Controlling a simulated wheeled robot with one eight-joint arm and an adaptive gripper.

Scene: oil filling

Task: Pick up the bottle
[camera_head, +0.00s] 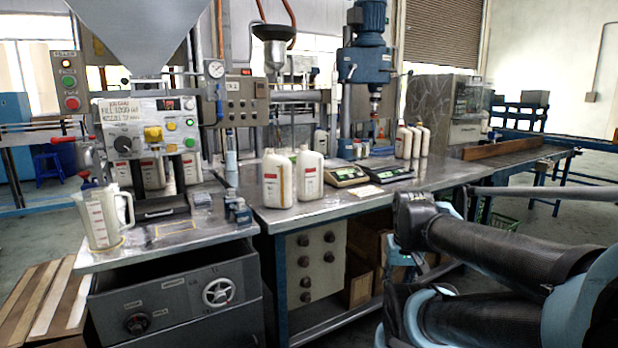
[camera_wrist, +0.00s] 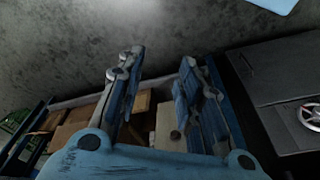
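Two white bottles with red labels stand upright near the front of the metal workbench: a left bottle (camera_head: 277,181) and a right bottle (camera_head: 310,176). Several more white bottles (camera_head: 415,142) stand farther back to the right, and others (camera_head: 152,172) are partly hidden behind the filling machine. My gripper (camera_wrist: 160,62) is open and empty in the wrist view, its two fingers spread apart. No bottle shows between them. In the head view my arm is at the right, apart from the bottles, and the gripper is mostly hidden behind it.
The workbench (camera_head: 250,209) has a bare strip along its front edge. Two scales (camera_head: 346,182) sit right of the front bottles. A clear measuring jug (camera_head: 98,222) stands at the left. The filling machine's control panel (camera_head: 150,128) rises behind. Cardboard boxes (camera_wrist: 80,118) lie below the bench.

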